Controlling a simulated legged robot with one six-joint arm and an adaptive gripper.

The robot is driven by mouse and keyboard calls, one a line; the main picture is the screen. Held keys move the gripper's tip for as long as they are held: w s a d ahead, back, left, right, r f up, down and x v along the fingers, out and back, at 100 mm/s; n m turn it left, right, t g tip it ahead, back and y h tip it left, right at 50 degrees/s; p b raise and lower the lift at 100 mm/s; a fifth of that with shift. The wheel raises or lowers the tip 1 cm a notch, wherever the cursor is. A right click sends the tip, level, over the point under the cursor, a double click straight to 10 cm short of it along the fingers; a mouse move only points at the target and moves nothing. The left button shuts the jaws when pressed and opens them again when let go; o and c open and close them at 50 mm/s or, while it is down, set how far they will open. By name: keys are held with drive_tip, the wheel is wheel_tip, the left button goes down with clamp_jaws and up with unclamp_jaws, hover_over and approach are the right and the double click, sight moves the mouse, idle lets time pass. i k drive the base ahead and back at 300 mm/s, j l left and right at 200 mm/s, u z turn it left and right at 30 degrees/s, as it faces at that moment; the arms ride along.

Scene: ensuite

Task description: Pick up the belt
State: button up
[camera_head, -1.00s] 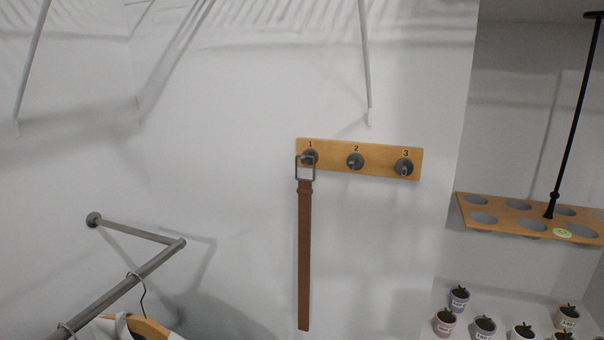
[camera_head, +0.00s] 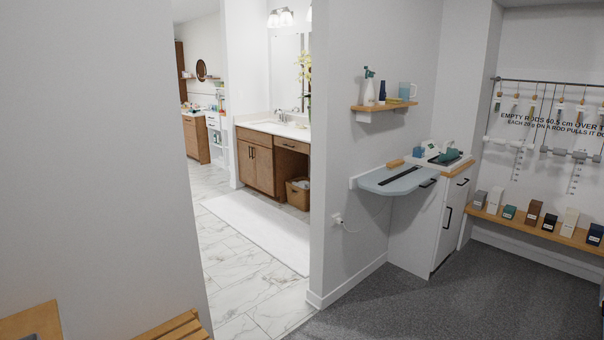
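The belt does not show in the view at this moment, and neither does the hook board it hung on. My gripper is also out of view, so I cannot see where it is or whether it holds anything.
A doorway on the left opens to a marble floor (camera_head: 242,272) and a wooden vanity (camera_head: 256,158). A grey ironing surface (camera_head: 398,180) juts from the wall beside a white cabinet (camera_head: 425,227). Wooden pieces (camera_head: 175,327) show at lower left. Dark carpet (camera_head: 440,305) is clear.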

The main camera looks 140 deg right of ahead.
sight(405, 172)
drive_tip(key=z, duration=5.45)
drive_tip(key=i+z, duration=0.25)
drive_tip(key=i, duration=1.7)
drive_tip(key=i+l+u, duration=0.1)
drive_tip(key=i, duration=0.65)
drive_tip(key=i+l+u, duration=0.1)
drive_tip(key=i, duration=0.65)
drive_tip(key=i+l+u, duration=0.2)
drive_tip(key=i+u, duration=0.3)
drive_tip(key=i+l+u, duration=0.3)
drive_tip(key=u, duration=0.15)
drive_tip(key=i+l+u, duration=0.5)
drive_tip(key=k, duration=0.1)
